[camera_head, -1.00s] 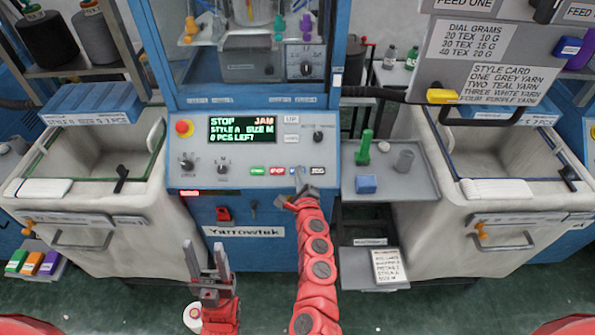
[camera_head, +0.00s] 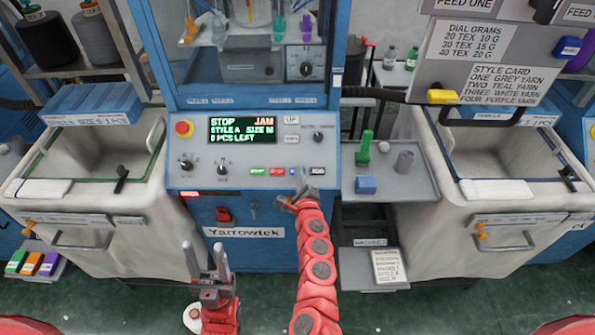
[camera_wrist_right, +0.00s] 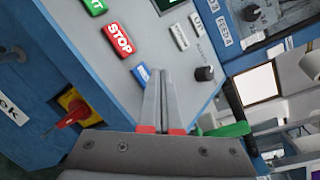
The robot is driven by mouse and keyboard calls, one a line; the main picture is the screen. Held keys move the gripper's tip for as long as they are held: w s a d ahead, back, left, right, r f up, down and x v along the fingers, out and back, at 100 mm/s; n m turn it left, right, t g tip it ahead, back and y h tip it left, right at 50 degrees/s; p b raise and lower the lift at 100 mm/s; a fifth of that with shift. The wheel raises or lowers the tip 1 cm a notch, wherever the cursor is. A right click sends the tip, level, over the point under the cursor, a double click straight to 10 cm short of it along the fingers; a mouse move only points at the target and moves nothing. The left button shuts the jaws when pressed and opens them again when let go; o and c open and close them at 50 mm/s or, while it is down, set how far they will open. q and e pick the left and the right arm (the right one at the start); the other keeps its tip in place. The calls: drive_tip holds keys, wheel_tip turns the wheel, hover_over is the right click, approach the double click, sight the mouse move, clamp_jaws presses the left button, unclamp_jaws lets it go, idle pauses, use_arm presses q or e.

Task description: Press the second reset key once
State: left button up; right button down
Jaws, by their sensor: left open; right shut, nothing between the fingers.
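The blue key's lettering is not legible, so I cannot confirm which key is the reset. My right gripper (camera_head: 299,184) is shut and empty, close to the blue key. In the right wrist view its fingertips (camera_wrist_right: 162,72) are just beside the blue key (camera_wrist_right: 142,74); contact cannot be told. My left gripper (camera_head: 205,252) is open and empty, low before the machine.
The display (camera_head: 242,130) reads STOP, JAM, style A, 0 pcs left. A red stop button (camera_head: 184,128) and knobs share the panel. A grey tray (camera_head: 390,185) with green, blue and grey pieces stands right. Cloth-lined bins flank the machine.

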idle(0.6)
drive_tip(key=shift+w+f+b, duration=0.3)
drive_tip(key=shift+b, duration=0.2)
drive_tip(key=shift+w+f+b, duration=0.15)
drive_tip(key=shift+f+b, duration=0.15)
drive_tip(key=shift+b, duration=0.1)
idle(0.4)
drive_tip(key=shift+r, duration=0.1)
drive_tip(key=shift+s+r+p, duration=0.25)
drive_tip(key=shift+r+p, duration=0.1)
drive_tip(key=shift+p, duration=0.2)
drive_tip(key=shift+s+r, duration=0.15)
drive_tip(key=shift+s, duration=0.1)
